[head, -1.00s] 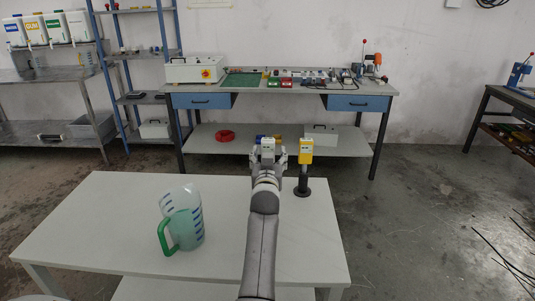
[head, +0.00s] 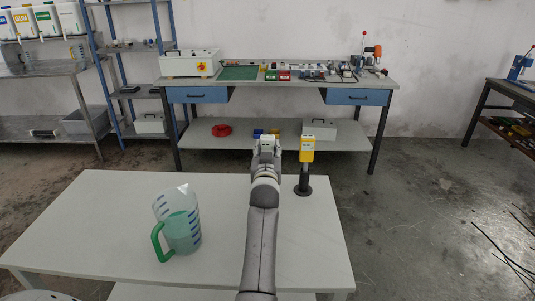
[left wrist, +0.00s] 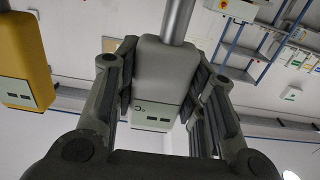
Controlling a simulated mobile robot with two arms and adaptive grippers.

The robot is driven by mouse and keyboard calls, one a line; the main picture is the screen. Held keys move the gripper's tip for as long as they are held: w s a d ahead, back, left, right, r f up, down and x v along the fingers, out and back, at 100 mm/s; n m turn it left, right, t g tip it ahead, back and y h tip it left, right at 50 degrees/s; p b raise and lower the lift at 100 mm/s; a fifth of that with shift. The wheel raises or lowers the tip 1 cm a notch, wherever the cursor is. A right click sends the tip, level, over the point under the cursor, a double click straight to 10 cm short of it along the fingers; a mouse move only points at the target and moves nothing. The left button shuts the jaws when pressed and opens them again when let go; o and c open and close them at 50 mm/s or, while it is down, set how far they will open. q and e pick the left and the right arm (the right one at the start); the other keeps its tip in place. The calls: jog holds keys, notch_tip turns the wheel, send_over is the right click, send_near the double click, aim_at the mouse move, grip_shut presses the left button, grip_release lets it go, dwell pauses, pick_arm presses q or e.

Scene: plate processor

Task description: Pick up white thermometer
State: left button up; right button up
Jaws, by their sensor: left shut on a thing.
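The white thermometer (head: 267,142) stands upright near the back edge of the white table. My left gripper (head: 266,152) is shut on it, with the arm reaching in from the front. In the left wrist view the white thermometer's body (left wrist: 161,75) sits between the two fingers, which press its sides. A metal stem runs from the body to the picture's top edge. In the head view my arm hides its lower part, so I cannot tell whether it touches the table. My right gripper is out of view.
A yellow thermometer (head: 307,147) on a round black base (head: 303,188) stands close to the right of my gripper. A measuring jug (head: 178,220) with a green handle stands on the table's left part. A workbench (head: 282,83) stands behind.

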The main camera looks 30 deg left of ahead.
pick_arm(q)
jog(key=shift+r, duration=0.1)
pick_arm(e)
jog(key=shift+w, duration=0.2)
pick_arm(q)
jog(key=shift+r, duration=0.4)
notch_tip(320, 180, up, 8)
jog(key=shift+f, duration=0.1)
jog(key=shift+r, duration=0.6)
notch_tip(320, 180, up, 5)
jog(key=p, duration=0.4)
jog(key=shift+f, duration=0.2)
notch_tip(320, 180, up, 6)
jog(key=f+p, duration=0.1)
jog(key=p, duration=0.5)
send_over(267, 136)
jog(key=shift+w+r, duration=0.1)
jog(key=shift+r, duration=0.1)
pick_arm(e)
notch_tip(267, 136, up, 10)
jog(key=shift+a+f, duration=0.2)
